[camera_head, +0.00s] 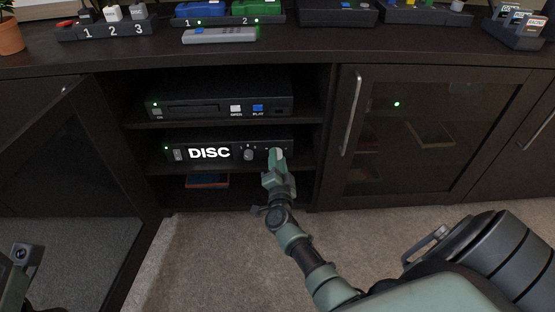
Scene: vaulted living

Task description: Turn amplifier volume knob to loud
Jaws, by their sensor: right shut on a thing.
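The amplifier (230,147) sits on the middle shelf of the open cabinet, with a lit display reading "DISC". A small round knob (248,154) shows on its front, right of the display. My right gripper (277,160) is at the right part of the amplifier's front, its fingers shut on a knob there. That knob is mostly hidden by the fingers, so I cannot see its pointer. Part of my left arm (20,262) shows at the lower left edge; its fingertips cannot be made out.
A disc player (215,108) with OPEN and PLAY buttons stands on the shelf above. An open cabinet door (75,190) is at left; a closed glass door (420,140) is at right. Several devices stand on the cabinet top. The carpet (215,250) in front is clear.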

